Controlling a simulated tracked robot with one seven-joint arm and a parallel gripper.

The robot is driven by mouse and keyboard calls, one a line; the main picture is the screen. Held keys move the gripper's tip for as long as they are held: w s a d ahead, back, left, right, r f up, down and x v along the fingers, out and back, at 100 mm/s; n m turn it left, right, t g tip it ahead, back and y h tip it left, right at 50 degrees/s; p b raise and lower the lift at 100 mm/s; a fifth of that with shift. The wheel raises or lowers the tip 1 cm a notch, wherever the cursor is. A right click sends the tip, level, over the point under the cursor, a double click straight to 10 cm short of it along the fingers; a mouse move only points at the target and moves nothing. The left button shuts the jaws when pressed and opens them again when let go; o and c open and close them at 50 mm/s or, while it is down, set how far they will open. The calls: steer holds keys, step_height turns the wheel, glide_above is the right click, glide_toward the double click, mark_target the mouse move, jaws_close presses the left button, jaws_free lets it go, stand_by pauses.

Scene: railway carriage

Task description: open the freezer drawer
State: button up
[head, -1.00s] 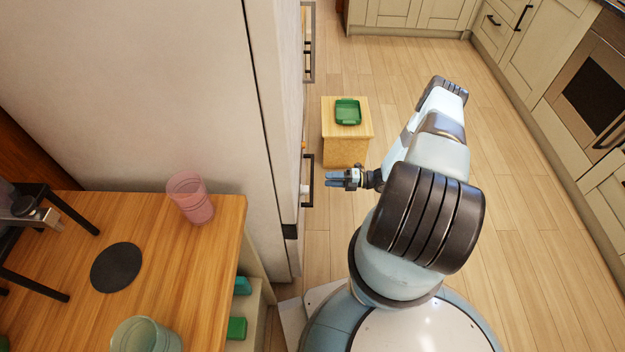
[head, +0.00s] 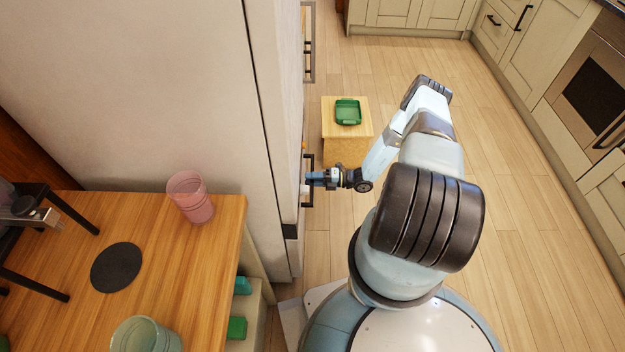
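The tall pale fridge-freezer (head: 190,90) stands at the left, its front seen nearly edge-on. A dark bar handle (head: 308,195) on its lower front appears to belong to the freezer drawer. The drawer front looks flush with the cabinet, but its face is mostly hidden by the angle. My gripper (head: 314,179) points left at this handle, its fingertips overlapping the bar in the picture. I cannot tell whether the fingers are around the bar or touching it, or how far apart they are.
A small wooden stand (head: 345,150) with a green tray (head: 347,123) on it is just beyond my gripper. A wooden counter (head: 200,270) with a pink cup (head: 190,197) is at the near left. The floor (head: 525,230) to the right is clear.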

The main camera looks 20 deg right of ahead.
jaws_close()
stand_by(0.3)
steer(key=shift+d+f, duration=0.1)
steer(key=shift+d, duration=0.05)
